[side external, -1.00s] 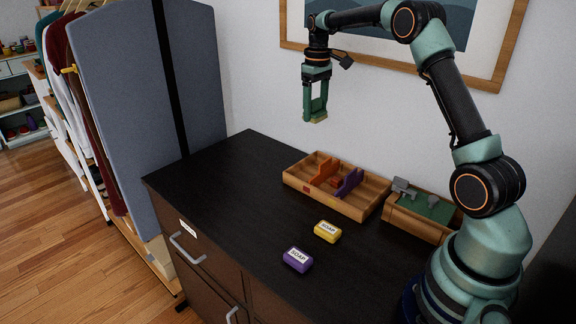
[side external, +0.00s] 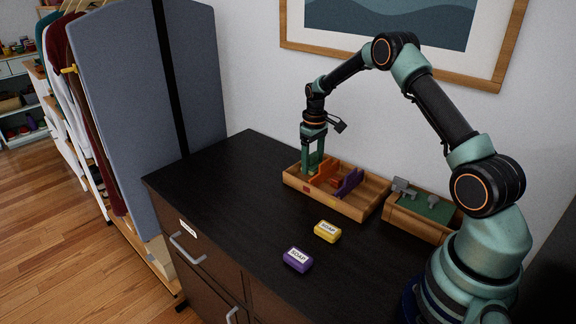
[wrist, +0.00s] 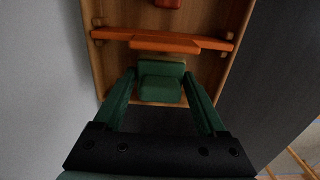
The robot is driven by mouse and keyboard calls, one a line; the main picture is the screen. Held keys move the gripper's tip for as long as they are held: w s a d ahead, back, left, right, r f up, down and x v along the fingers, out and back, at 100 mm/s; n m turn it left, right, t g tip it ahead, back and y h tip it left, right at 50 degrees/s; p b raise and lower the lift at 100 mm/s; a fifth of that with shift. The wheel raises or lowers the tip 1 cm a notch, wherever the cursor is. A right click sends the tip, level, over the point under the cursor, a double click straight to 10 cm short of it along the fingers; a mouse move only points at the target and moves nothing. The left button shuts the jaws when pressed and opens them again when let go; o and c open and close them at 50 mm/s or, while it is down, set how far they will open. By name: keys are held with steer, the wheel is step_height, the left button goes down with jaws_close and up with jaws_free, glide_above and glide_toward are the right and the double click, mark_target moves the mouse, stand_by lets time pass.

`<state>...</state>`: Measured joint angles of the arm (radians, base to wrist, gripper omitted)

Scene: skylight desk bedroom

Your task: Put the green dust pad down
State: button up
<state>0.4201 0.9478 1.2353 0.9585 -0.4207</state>
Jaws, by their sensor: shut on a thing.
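My gripper (side external: 312,168) is shut on the green dust pad (wrist: 161,88), a small green block with a tan edge. In the wrist view the pad sits between my two green fingers (wrist: 160,80). In the side view my gripper points down into the left end compartment of the wooden tray (side external: 350,208), left of the orange divider (side external: 324,172). The pad is mostly hidden there by the fingers and tray wall. I cannot tell whether it touches the tray floor. In the wrist view the orange divider (wrist: 205,43) lies just beyond the pad.
A purple divider (side external: 349,182) stands further right in the tray, and a red piece (wrist: 168,3) lies beyond the orange divider. A wooden box (side external: 420,225) with grey and green contents is at right. Yellow soap (side external: 327,232) and purple soap (side external: 297,260) lie in front.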

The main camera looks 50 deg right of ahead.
steer(key=shift+f, duration=0.7)
steer(key=shift+f, duration=0.1)
steer(key=o, duration=1.1)
